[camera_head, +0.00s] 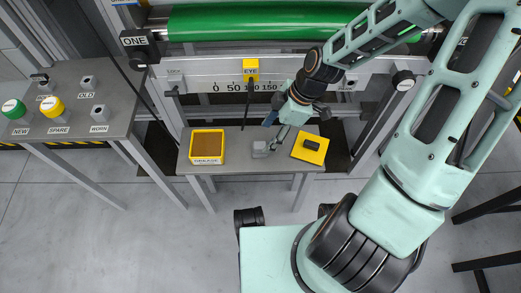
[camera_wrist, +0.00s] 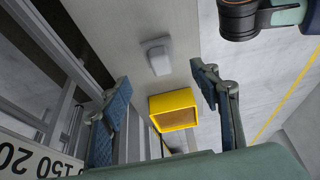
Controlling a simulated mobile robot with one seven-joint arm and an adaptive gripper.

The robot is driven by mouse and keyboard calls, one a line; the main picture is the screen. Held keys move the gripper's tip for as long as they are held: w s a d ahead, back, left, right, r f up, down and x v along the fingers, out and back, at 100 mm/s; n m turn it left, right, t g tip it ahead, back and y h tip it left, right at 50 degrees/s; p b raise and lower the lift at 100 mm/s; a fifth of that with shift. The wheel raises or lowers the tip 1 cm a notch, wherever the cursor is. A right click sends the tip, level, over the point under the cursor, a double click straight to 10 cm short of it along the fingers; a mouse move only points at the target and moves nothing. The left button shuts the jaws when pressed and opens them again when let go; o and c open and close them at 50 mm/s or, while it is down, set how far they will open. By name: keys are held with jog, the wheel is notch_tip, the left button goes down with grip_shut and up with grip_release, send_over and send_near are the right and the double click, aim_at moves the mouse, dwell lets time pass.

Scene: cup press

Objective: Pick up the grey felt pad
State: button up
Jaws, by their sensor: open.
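The grey felt pad (camera_head: 261,148) appears to be the small light-grey piece on the low bench, between the grease box and the yellow plate. In the wrist view a grey block-like piece (camera_wrist: 157,58) lies on the bench top, beyond the fingertips. My gripper (camera_head: 275,129) is above the bench close to the pad, its fingers partly over it in the head view. In the wrist view the two blue-padded fingers of my gripper (camera_wrist: 160,80) are wide apart with nothing between them. I cannot tell the exact gap to the pad.
The yellow grease box (camera_head: 207,146) stands left of the pad on the bench (camera_head: 237,162). A yellow plate with a black handle (camera_head: 311,147) lies to the right. The ruler rail (camera_head: 205,86) and green roller (camera_head: 260,22) are behind. A side table (camera_head: 75,75) holds green and yellow knobs.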

aim_at(260, 145)
jog(key=shift+b+x, duration=1.7)
jog(key=shift+x, duration=1.85)
jog(key=shift+c, duration=0.3)
jog(key=c, duration=1.2)
jog(key=shift+r, duration=0.1)
